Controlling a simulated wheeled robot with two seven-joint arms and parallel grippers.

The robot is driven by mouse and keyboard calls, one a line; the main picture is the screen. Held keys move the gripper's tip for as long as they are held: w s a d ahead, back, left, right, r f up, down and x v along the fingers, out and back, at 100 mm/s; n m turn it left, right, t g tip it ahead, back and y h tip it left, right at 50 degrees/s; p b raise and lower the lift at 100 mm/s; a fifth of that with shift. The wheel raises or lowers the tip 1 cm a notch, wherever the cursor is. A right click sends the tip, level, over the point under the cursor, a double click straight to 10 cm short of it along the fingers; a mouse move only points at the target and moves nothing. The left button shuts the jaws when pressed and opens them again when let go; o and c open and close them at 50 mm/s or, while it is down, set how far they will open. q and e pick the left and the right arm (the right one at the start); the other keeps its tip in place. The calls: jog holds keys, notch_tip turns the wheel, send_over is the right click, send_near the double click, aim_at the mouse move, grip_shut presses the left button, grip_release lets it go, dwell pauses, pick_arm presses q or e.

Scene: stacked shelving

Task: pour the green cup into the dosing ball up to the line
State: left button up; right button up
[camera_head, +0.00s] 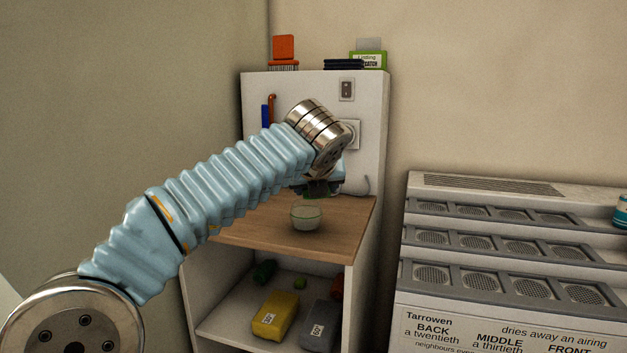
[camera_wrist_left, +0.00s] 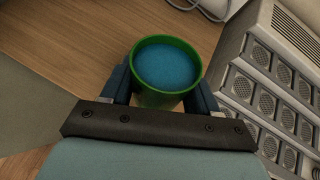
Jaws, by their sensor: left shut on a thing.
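The green cup (camera_wrist_left: 168,98) is between the fingers of my left gripper (camera_wrist_left: 163,95) in the left wrist view, with blue liquid close to its rim. The gripper is shut on the cup. In the head view my left gripper (camera_head: 322,187) is mostly hidden behind my arm, above the wooden shelf. The dosing ball (camera_head: 306,217), a clear bowl with a greenish rim, stands on the shelf just below and left of the gripper. No liquid can be made out in it, and its line is too small to see. My right gripper is in neither view.
The wooden shelf (camera_head: 350,212) has bare room around the ball. A white back panel (camera_head: 365,90) with sockets rises behind it. Below are a yellow box (camera_head: 276,315) and a grey box (camera_head: 321,325). A stepped grey rack (camera_head: 505,245) stands to the right.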

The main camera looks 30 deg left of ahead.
pick_arm(q)
jog(key=shift+r, duration=0.15)
jog(key=shift+d+r+g+h+p, duration=0.1)
jog(key=shift+g+h+p, duration=0.3)
jog(key=shift+p, duration=0.25)
jog(key=shift+s+f, duration=0.1)
jog(key=shift+f, duration=0.2)
jog(key=shift+r+n+g+h, duration=0.1)
jog(key=shift+n+g+h, duration=0.3)
jog(key=shift+g+h, duration=0.6)
jog(key=shift+a+f+n+g+h, duration=0.15)
jog(key=shift+g+h, duration=0.2)
jog(key=shift+h, duration=0.25)
jog(key=shift+a+f+n+g+h, duration=0.15)
jog(key=shift+g+h, duration=0.2)
jog(key=shift+h, duration=0.25)
jog(key=shift+d+r, duration=0.1)
